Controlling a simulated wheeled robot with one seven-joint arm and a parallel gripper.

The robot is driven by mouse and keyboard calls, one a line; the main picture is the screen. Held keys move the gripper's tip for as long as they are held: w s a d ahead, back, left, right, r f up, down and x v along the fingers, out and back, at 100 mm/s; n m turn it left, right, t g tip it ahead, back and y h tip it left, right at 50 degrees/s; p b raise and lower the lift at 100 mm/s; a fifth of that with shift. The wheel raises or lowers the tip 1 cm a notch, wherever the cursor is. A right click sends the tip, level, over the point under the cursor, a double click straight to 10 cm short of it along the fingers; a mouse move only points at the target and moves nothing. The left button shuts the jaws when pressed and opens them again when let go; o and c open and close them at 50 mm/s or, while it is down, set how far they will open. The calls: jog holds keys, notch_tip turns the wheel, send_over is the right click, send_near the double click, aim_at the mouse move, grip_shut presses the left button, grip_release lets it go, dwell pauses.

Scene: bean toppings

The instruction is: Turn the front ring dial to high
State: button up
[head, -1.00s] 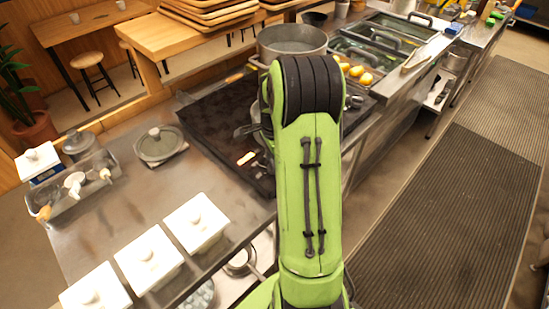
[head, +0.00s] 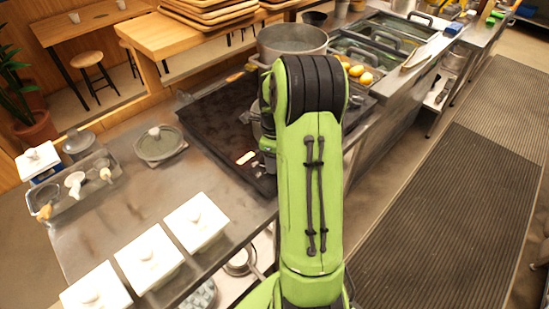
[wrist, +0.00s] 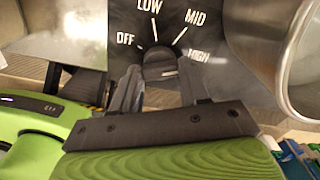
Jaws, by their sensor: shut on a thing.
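The front ring dial (wrist: 159,62) is a dark round knob on a dark panel in the wrist view. Labels OFF, LOW, MID and HIGH (wrist: 199,57) are arranged around it, with white tick marks. My gripper (wrist: 158,76) has its two grey fingers on either side of the dial's lower part and is shut on it. The dial's pointer cannot be made out clearly, so I cannot tell its setting. In the head view my green arm hides the dial and most of the gripper.
A black cooktop (head: 215,105) lies beyond my arm, with a large metal pot (head: 292,45) at its back. White lidded containers (head: 148,262) line the counter's near left edge. A rounded metal surface (wrist: 300,60) is close on the right in the wrist view.

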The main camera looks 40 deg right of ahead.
jog(key=shift+m, duration=0.3)
jog(key=o, duration=1.1)
jog(key=shift+c, duration=0.2)
jog(key=shift+r, duration=0.1)
notch_tip(320, 180, up, 16)
jog(key=p, duration=0.3)
jog(key=shift+f, duration=0.2)
jog(key=shift+a, duration=0.1)
